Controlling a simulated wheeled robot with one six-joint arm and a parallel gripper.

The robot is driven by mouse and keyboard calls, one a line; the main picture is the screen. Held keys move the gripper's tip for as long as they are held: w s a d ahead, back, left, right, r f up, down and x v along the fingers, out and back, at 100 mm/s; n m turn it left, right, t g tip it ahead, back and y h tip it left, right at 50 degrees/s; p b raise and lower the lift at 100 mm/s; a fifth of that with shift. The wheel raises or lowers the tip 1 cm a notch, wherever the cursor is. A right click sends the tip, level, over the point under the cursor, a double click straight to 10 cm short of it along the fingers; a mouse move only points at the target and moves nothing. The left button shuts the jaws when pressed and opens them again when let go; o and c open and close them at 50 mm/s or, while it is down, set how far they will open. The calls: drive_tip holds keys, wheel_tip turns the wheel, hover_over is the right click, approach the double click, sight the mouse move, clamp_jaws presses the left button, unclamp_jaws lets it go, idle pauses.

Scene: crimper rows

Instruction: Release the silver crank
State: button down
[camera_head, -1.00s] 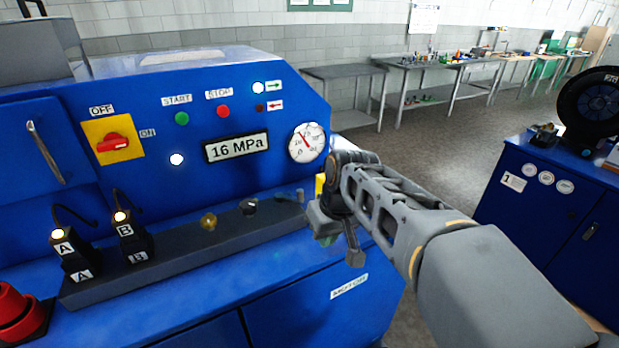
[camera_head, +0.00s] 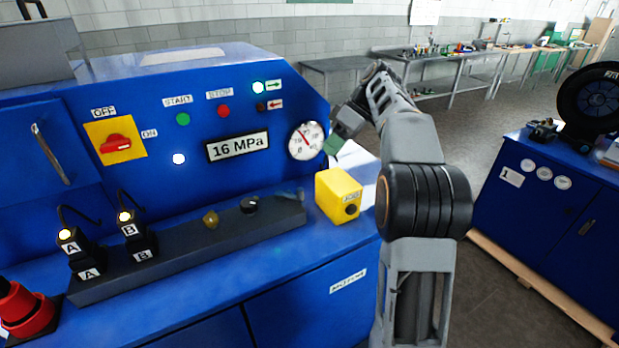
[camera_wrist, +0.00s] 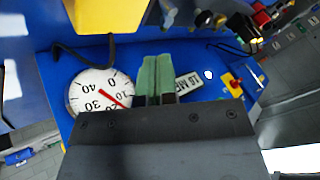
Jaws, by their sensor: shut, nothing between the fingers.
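No silver crank can be made out for certain in either view. My gripper (camera_head: 334,143) is at the right end of the blue machine (camera_head: 240,285), just right of the round pressure gauge (camera_head: 306,141). In the wrist view its green-tipped fingers (camera_wrist: 157,78) are together and empty, pointing past the gauge (camera_wrist: 100,93) and the display. A brass knob (camera_head: 210,219) and a dark knob (camera_head: 250,204) stand on the grey ledge, apart from my gripper.
A yellow box (camera_head: 339,195) with a black round front sits below my gripper at the machine's right end. The display (camera_head: 237,146) reads 16 MPa. Plugs A (camera_head: 78,252) and B (camera_head: 133,237) stand left. A blue cabinet (camera_head: 540,215) with a wheel is right, across open floor.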

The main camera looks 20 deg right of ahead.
approach(296, 196)
drive_tip(key=shift+w+b+x, duration=0.15)
drive_tip(key=shift+x, duration=1)
drive_tip(key=shift+w+b+x, duration=0.15)
drive_tip(key=shift+x, duration=0.95)
drive_tip(key=shift+d+f, duration=0.15)
drive_tip(key=shift+d, duration=0.1)
